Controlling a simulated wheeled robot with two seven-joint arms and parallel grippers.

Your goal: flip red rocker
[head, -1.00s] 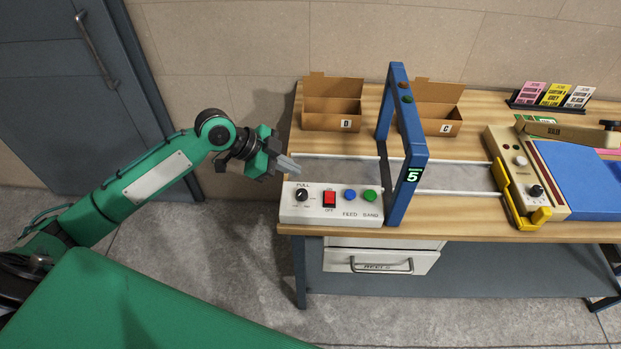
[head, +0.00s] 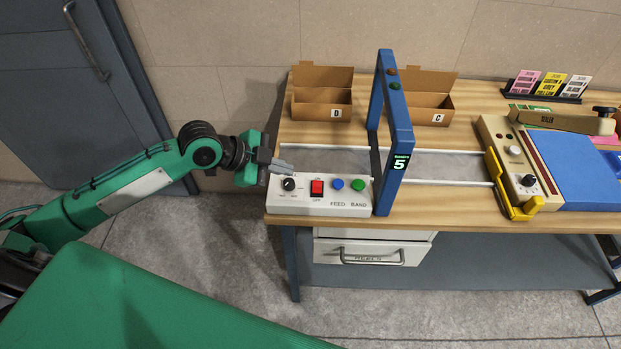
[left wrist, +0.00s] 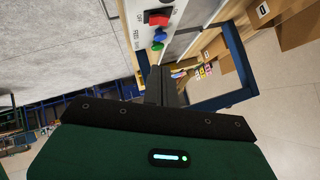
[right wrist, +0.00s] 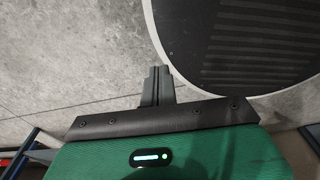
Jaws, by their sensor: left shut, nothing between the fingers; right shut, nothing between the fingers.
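The red rocker (head: 317,188) sits on the white control box (head: 330,205) at the table's front left edge, with an "OFF" label below it. It also shows in the left wrist view (left wrist: 157,18). My left gripper (head: 290,168) is shut and empty, above the back left part of the box, near the black knob (head: 289,184), left of and behind the rocker. I cannot tell its exact height over the box. My right gripper (right wrist: 157,72) is shut and empty over the grey floor, seen only in the right wrist view.
A blue button (head: 338,184) and a green button (head: 358,184) sit right of the rocker. A blue arch (head: 394,140) stands right of the box. A sealer (head: 515,160) is farther right.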

